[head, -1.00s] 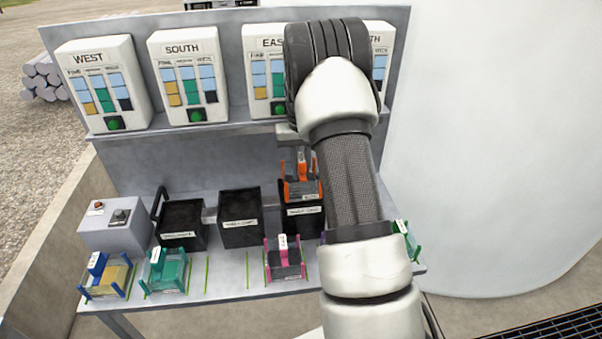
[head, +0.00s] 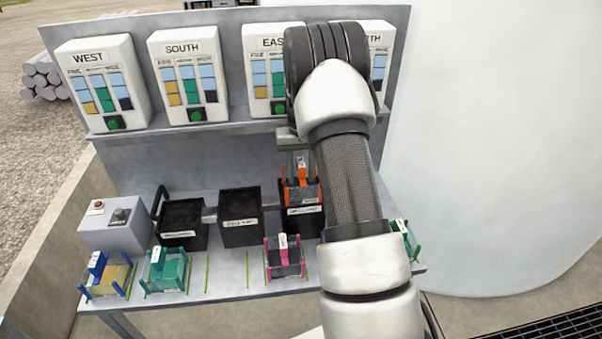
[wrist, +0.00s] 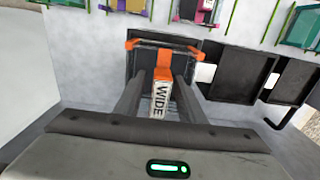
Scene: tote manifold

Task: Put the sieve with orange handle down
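The sieve with the orange handle (head: 302,190) sits at the top of the rightmost black bin (head: 303,220). In the wrist view its orange frame (wrist: 165,70) lies across the mouth of that bin (wrist: 134,64), and a white tag on the handle reads WIDE. My gripper (wrist: 162,85) points down at it, with one finger on each side of the handle. Gaps seem to show between the fingers and the handle, so it looks open around it. How deep the sieve sits in the bin is partly hidden.
Two more black bins (head: 240,222) stand to the left. Pink (head: 284,262), teal (head: 165,270), blue (head: 107,275) and green (head: 405,243) sieves line the table's front. Labelled panels (head: 187,78) stand on the shelf behind. My arm hides part of the right side.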

